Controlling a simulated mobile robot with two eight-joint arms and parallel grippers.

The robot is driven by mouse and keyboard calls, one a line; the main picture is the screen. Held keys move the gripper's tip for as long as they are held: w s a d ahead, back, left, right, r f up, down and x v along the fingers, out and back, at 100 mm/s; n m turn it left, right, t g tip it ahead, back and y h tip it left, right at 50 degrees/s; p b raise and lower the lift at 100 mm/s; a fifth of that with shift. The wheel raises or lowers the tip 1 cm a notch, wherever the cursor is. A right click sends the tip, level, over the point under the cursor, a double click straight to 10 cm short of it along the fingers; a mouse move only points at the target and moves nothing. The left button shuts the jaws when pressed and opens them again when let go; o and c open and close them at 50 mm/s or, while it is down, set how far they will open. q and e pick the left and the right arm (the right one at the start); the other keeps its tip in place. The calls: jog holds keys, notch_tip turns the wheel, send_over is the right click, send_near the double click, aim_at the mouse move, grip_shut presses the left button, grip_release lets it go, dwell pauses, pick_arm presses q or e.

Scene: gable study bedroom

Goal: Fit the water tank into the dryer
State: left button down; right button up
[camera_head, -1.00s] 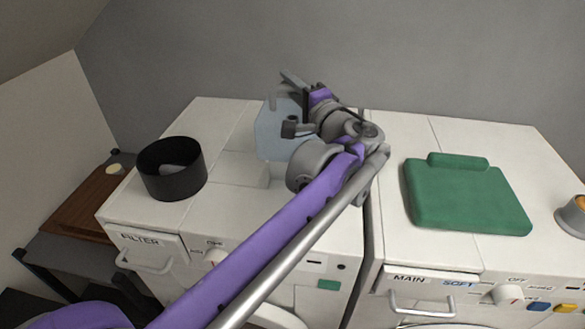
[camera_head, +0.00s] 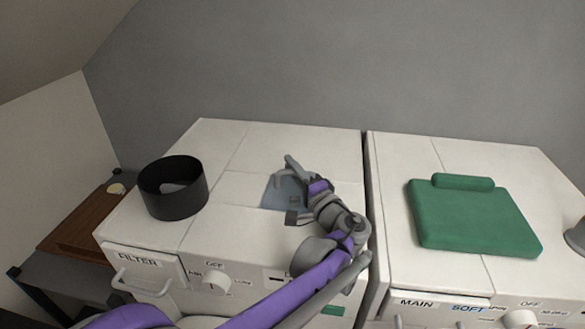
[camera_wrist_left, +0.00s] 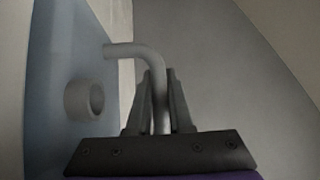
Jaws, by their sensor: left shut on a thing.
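The water tank (camera_head: 270,197) is a blue-grey piece at the middle of the dryer's white top (camera_head: 300,147). Only a small blue-grey face shows in the head view, about level with the dryer top; whether it is fully seated I cannot tell. My left gripper (camera_head: 297,170) is over it, shut on its grey bent handle. In the left wrist view, the gripper (camera_wrist_left: 160,80) pinches the handle (camera_wrist_left: 128,50), and the tank's blue face (camera_wrist_left: 42,100) with a round spout (camera_wrist_left: 84,100) is at left. My arm hides part of the tank. My right gripper is out of view.
A black round bin (camera_head: 172,200) stands on the dryer's left part. A green cushion (camera_head: 470,215) lies on the right-hand machine (camera_head: 400,165), beyond a narrow gap. A brown wooden board (camera_head: 82,222) is at far left. A grey wall rises behind.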

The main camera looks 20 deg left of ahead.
pick_arm(q)
jog(key=c, duration=0.8)
grip_release()
jog(key=shift+r, duration=0.15)
jog(key=b+v, duration=0.1)
jog(key=v, duration=0.6)
jog(key=shift+s+d, duration=0.15)
jog(key=shift+d, duration=0.05)
